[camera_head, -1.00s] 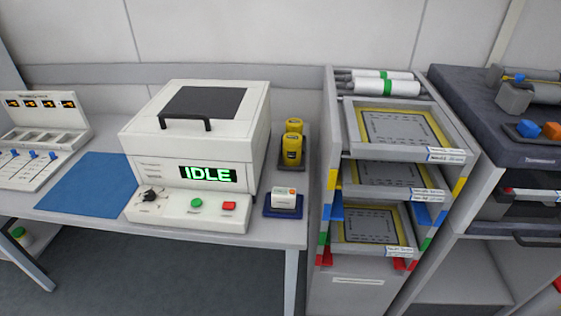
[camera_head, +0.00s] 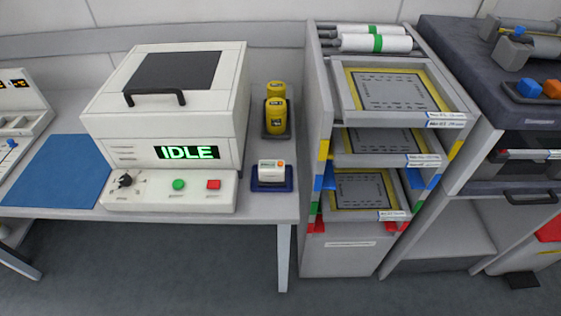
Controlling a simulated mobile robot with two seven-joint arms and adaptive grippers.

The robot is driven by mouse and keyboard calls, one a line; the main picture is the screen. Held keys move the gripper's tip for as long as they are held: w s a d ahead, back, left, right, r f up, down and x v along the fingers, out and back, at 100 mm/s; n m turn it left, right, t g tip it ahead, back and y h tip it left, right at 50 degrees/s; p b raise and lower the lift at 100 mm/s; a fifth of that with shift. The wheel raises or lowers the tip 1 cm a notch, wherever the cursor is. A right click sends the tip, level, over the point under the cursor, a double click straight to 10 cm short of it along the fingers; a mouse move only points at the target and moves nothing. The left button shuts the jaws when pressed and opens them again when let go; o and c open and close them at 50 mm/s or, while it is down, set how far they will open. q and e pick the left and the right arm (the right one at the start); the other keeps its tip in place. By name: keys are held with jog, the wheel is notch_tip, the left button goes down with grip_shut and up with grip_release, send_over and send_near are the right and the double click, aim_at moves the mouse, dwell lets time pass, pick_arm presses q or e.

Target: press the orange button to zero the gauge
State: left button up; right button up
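An orange block-like piece (camera_head: 551,88) sits beside a blue one (camera_head: 529,87) on a small dark holder on the bench at the far right; I cannot tell whether it is a button. A small white box (camera_head: 271,167) with an orange mark stands on a blue base (camera_head: 272,186) on the table, right of the white machine. I cannot tell which thing is the gauge, and no gauge reading is legible. Neither of my grippers is in view.
The white machine (camera_head: 170,110) shows IDLE and has a black knob, a green button (camera_head: 179,184) and a red button (camera_head: 213,184). Yellow containers (camera_head: 276,115) stand beside it. A rack (camera_head: 316,120) with framed trays stands right of the table. A blue mat (camera_head: 60,172) lies left.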

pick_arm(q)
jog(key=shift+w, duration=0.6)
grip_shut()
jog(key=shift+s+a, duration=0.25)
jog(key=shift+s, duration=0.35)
